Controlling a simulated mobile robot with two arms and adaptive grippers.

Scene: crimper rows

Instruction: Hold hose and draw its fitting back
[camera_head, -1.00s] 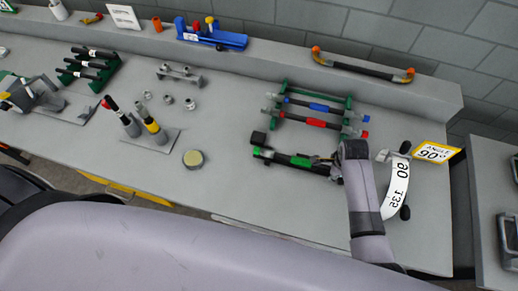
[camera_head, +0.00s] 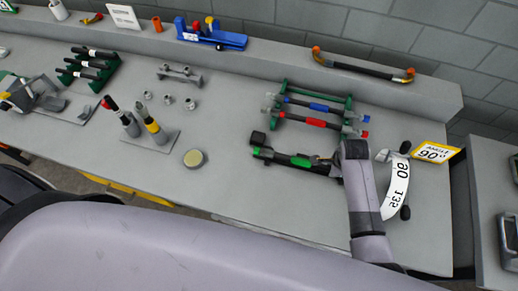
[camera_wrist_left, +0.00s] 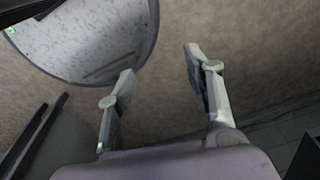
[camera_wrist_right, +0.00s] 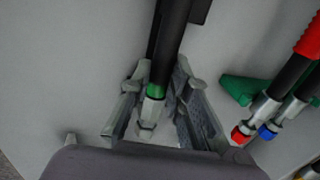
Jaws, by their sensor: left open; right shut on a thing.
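The black hose with a green band (camera_head: 301,161) lies along a dark holder on the bench, left of my right gripper (camera_head: 335,164) in the head view. In the right wrist view the hose (camera_wrist_right: 172,45) runs down between the fingers of my right gripper (camera_wrist_right: 163,85). Its silver fitting (camera_wrist_right: 149,112) sits at the hose end, below a short green ring. My right gripper is shut on the hose near this fitting; the exact contact is partly hidden. My left gripper (camera_wrist_left: 158,68) is open and empty above brown floor in the left wrist view, out of the head view.
A green rack (camera_head: 347,104) holds blue- and red-banded hoses just behind. A white angle strip (camera_head: 395,190) and a yellow-edged sign (camera_head: 435,153) stand to the right. The front middle of the bench is clear.

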